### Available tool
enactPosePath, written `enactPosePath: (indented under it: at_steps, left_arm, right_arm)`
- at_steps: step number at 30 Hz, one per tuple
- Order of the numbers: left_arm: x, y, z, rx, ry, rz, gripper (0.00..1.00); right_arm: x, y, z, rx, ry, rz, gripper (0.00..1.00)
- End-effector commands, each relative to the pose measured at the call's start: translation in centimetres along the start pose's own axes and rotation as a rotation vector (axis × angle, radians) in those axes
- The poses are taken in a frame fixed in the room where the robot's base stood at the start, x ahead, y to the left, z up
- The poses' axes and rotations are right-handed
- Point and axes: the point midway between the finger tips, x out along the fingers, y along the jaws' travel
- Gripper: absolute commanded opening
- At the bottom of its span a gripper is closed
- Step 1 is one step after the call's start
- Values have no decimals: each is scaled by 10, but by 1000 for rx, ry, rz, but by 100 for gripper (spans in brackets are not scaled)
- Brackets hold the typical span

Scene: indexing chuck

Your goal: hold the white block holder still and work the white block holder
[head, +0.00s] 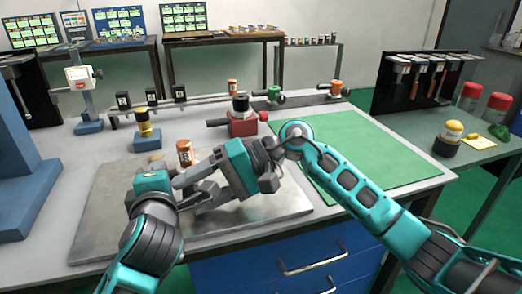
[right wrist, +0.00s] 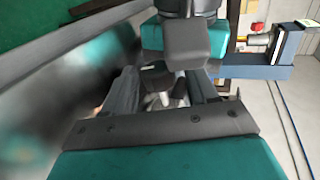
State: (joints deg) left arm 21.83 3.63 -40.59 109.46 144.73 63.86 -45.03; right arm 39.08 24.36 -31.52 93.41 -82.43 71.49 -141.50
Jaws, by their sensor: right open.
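No white block holder can be picked out for certain. A white block with a red mark (head: 78,76) sits on a post with a blue base at the left rear, apart from both grippers. My right gripper (head: 183,192) is open, low over the grey metal plate (head: 110,210), its fingers pointing left towards my left gripper. In the right wrist view, a small pale metallic shape (right wrist: 163,101) shows between its fingers; I cannot tell what it is. My left gripper (head: 160,186) is close against the right one, its fingers largely hidden. Its teal and dark body blocks the right wrist view.
An orange jar (head: 185,152) stands just behind the grippers. A red chuck-like device (head: 242,122) with a black top stands beyond. A yellow-and-black piece on a blue base (head: 145,135) is to the left. The green mat (head: 385,155) at right is mostly clear, with my right arm over it.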

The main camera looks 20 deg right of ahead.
Motion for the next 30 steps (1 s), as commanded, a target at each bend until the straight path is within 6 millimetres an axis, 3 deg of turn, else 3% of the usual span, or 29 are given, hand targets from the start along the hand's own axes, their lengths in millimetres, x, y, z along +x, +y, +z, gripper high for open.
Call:
enactPosePath:
  at_steps: [2, 20, 30]
  left_arm:
    - [1, -6, -1, 7, 4, -14, 0]
    - [1, -6, -1, 7, 4, -14, 0]
    - [1, -6, -1, 7, 4, -14, 0]
  right_arm:
    - [0, 4, 1, 11, -4, -93, 61]
    - [-123, 15, -1, 2, 1, -97, 61]
    - [-123, 10, 2, 355, -1, -71, 61]
